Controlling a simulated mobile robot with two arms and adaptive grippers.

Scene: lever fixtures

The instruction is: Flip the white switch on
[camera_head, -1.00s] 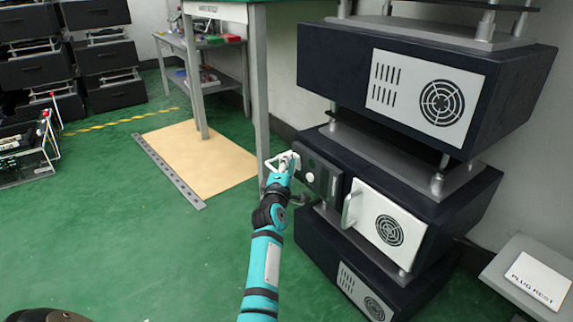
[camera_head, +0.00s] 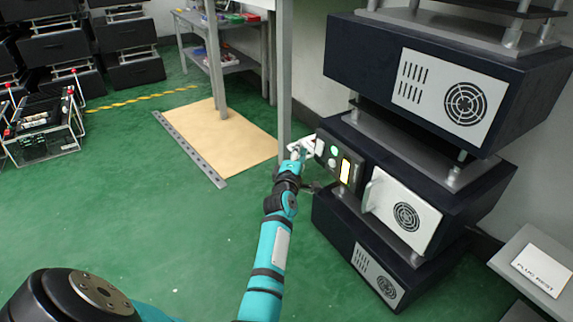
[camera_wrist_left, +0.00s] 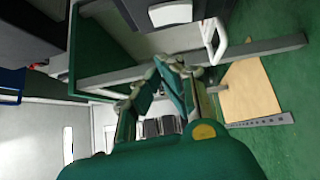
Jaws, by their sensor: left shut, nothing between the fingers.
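The white switch (camera_head: 320,147) appears as a small pale piece at the left end of the dark control panel (camera_head: 357,187) on the middle box of the stack. Beside it are a round green light (camera_head: 334,150) and a brightly lit yellow-white strip (camera_head: 345,171). My left gripper (camera_head: 303,149) is shut and empty, just left of the panel, close to the switch. Whether it touches the switch is unclear. In the left wrist view its fingers (camera_wrist_left: 168,72) converge, and the switch cannot be surely made out. My right gripper is out of view.
A white door with a handle (camera_head: 371,194) sits right of the panel. Another dark box (camera_head: 440,80) overhangs above. A table leg (camera_head: 284,75) stands just behind my left gripper. Green floor (camera_head: 130,200) lies open to the left.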

